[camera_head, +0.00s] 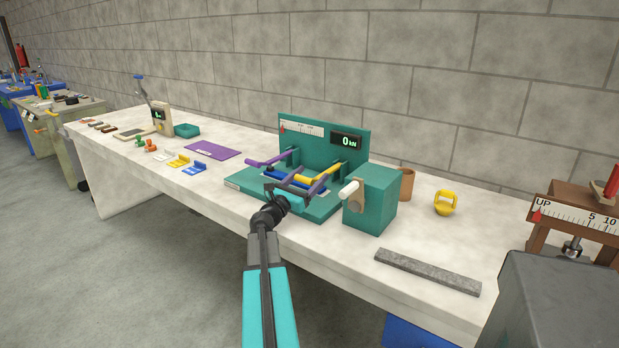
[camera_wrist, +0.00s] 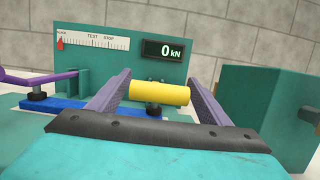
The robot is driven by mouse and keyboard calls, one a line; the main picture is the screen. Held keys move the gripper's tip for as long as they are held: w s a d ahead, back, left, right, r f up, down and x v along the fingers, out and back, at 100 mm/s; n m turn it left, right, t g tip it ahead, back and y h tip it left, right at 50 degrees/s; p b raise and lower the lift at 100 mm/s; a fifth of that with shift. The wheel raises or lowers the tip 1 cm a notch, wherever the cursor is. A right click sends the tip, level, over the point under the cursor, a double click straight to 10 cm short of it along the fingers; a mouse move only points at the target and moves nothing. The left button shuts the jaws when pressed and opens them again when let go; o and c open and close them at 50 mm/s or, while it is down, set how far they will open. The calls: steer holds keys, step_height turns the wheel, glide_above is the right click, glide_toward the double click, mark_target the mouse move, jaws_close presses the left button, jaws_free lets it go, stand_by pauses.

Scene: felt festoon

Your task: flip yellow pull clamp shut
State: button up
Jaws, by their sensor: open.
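The yellow pull clamp (camera_head: 326,175) is on the teal test fixture (camera_head: 240,182), on its right half, with its handle raised above the fixture base. In the wrist view its yellow handle (camera_wrist: 160,93) lies crosswise between my two fingers. My gripper (camera_head: 304,178) is open around the handle, and the fingers (camera_wrist: 159,80) stand on either side of its ends. I cannot tell whether they touch it. The clamp's pivot is mostly hidden behind the handle and my fingers.
A purple clamp handle (camera_head: 262,162) is left of the yellow one, above a blue bar (camera_wrist: 65,104). The display (camera_head: 346,141) reads 0 kN. A teal box (camera_head: 378,193) with a white-handled lever (camera_head: 348,190) stands close right. A grey bar (camera_head: 427,271) lies at the front right.

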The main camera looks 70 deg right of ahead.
steer(key=shift+a, duration=0.1)
steer(key=b+v, duration=0.1)
steer(key=v, duration=1.1)
steer(key=shift+a+f, duration=0.15)
steer(key=shift+w+a+f, duration=0.1)
steer(key=shift+w+a, duration=0.1)
steer(key=shift+a, duration=0.35)
